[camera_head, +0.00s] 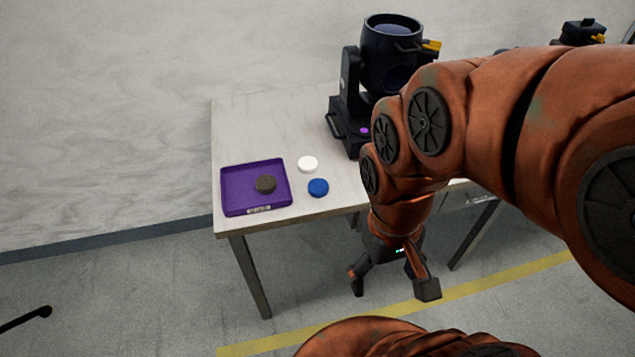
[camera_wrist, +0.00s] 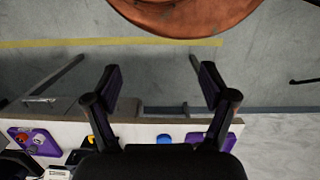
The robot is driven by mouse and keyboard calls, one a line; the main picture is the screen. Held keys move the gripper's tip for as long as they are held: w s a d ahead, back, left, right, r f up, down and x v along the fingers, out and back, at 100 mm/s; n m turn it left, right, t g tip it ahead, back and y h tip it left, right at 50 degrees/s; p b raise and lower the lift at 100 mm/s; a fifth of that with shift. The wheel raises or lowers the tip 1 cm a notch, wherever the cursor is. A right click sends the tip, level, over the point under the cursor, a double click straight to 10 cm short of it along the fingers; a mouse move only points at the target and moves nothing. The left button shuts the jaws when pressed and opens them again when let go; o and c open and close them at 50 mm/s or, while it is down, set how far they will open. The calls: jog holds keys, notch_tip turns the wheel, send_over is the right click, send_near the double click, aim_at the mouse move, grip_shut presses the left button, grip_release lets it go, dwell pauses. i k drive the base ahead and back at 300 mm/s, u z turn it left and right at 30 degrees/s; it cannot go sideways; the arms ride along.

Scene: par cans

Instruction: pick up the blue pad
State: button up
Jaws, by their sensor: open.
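The blue pad (camera_head: 318,187) is a small round disc lying on the white table, right of the purple tray and just in front of a white pad (camera_head: 308,164). In the wrist view the blue pad (camera_wrist: 164,139) shows near the table edge, in the gap between my fingers. My gripper (camera_head: 392,284) is open and empty, in front of the table's front edge and to the right of the pad. Its two spread fingers also show in the wrist view (camera_wrist: 160,84). Nothing is between them at their tips.
The purple tray (camera_head: 231,190) holds a dark brown pad (camera_head: 265,184). A black stage light (camera_head: 390,55) stands on the table (camera_head: 232,130) behind the pads. My arm hides the table's right part. The wrist view shows another purple tray (camera_wrist: 45,147) with small items.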

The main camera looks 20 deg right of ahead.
aim_at(319, 188)
jog(key=u, duration=0.5)
jog(key=k, duration=1.2)
jog(key=u, duration=1)
jog(key=i, duration=1.5)
jog(key=z, duration=0.95)
